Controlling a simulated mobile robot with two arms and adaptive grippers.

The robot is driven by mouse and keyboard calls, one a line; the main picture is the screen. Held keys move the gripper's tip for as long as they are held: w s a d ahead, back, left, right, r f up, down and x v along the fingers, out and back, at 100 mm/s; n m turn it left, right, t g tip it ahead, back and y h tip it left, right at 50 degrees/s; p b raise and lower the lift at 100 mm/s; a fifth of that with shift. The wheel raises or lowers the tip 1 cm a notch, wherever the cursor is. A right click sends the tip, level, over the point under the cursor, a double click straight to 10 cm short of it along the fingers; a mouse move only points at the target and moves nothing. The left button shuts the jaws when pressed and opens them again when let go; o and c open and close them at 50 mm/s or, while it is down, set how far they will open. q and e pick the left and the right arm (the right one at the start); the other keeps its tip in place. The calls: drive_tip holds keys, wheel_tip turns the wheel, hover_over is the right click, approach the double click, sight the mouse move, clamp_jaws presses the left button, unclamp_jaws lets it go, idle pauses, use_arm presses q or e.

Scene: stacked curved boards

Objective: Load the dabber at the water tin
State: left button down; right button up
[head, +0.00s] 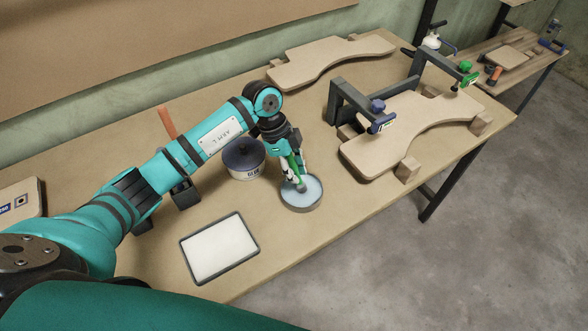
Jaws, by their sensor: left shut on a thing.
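The water tin (309,204) is a low round grey tin with pale blue water, on the bench near its front edge. My left gripper (299,174) points down over the tin and is shut on the dabber (300,186), which has a green part and a dark lower end. The dabber's lower end is at the water inside the tin; I cannot tell how deep it goes. The gripper's fingers partly hide the dabber. My right gripper is not in view.
A glue pot (243,160) stands just left of the tin. A white framed tray (220,249) lies at front left. Curved boards with clamps (345,104) stand at right on blocks. Another curved board (325,60) lies at the back. Bench surface between the tray and tin is clear.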

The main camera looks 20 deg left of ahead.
sight(294, 161)
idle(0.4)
use_arm(q)
wheel_tip(294, 161, up, 7)
drive_tip(key=p, duration=0.7)
idle(0.3)
idle(0.4)
